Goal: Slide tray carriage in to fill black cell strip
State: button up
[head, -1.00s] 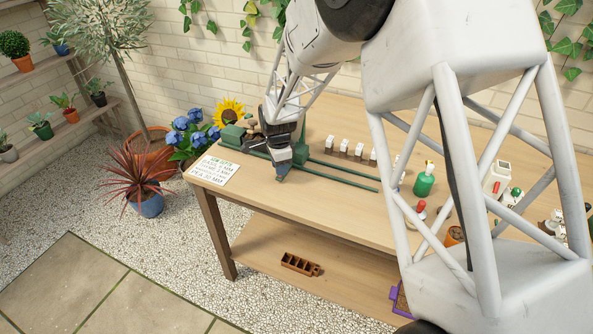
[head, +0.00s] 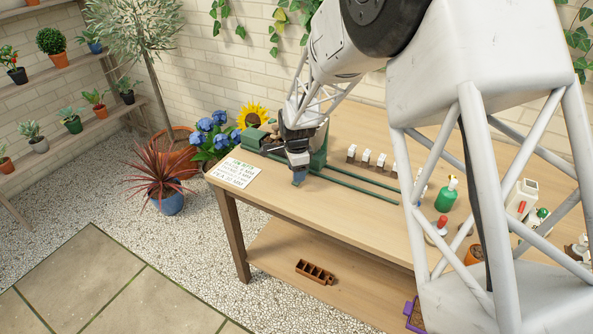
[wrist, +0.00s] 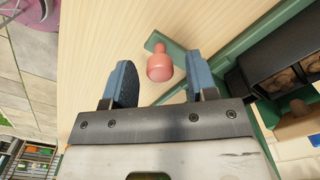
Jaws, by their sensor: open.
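The knob is at a green bar (wrist: 160,42). A black cell strip (wrist: 255,62) with brown lumps in it shows at the right, partly cut off. My gripper hides part of the green rig in the head view.
A sign (head: 234,173) lies at the bench's left corner. White-topped blocks (head: 365,157) stand in a row behind the rails. A green bottle (head: 446,196) and other items stand to the right. A brown cell strip (head: 315,272) lies on the lower shelf. Bare bench lies before the rails.

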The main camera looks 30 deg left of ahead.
jog(key=shift+r, duration=0.1)
jog(key=shift+r, duration=3.8)
